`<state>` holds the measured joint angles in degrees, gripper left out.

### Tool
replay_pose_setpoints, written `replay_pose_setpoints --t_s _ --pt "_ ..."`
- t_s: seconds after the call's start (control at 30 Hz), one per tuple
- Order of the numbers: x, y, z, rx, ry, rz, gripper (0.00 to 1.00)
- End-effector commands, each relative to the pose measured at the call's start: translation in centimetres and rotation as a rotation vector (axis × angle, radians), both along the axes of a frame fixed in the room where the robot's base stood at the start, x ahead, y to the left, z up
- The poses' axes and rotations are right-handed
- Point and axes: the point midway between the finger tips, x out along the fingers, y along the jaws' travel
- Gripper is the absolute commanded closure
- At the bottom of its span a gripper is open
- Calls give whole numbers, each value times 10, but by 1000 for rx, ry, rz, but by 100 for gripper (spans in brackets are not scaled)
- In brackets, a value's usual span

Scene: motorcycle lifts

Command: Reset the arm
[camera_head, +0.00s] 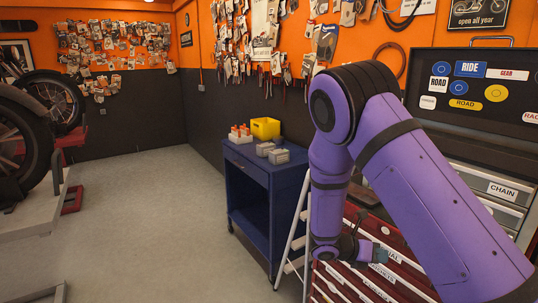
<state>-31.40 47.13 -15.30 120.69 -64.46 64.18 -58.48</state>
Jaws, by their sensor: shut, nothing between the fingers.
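My purple arm rises from the lower right, bends at a dark elbow near the picture's middle, and hangs down to a dark wrist. My gripper (379,252) is small and dark at the end of the wrist, pointing right. It is shut and appears empty. It shows in front of a red tool chest (345,284) with white-labelled drawers. I cannot tell how far it is from the chest.
A blue cart (250,190) with a yellow bin (265,128) and small boxes stands left of my arm. A white step ladder (291,243) is beside it. A black toolbox (440,120) is at right. Motorcycles (50,95) stand at left. The grey floor between is clear.

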Motion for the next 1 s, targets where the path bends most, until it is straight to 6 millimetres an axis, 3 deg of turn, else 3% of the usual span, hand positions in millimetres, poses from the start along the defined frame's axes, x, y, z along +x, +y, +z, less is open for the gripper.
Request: replay_pose_setpoints --t_s 0.1,0.4,1.0 --pt "-10 -5 33 92 -126 -117 100" --pt "-44 -16 104 299 -428 -413 100" --pt "-135 -23 224 669 -987 -1018 100"
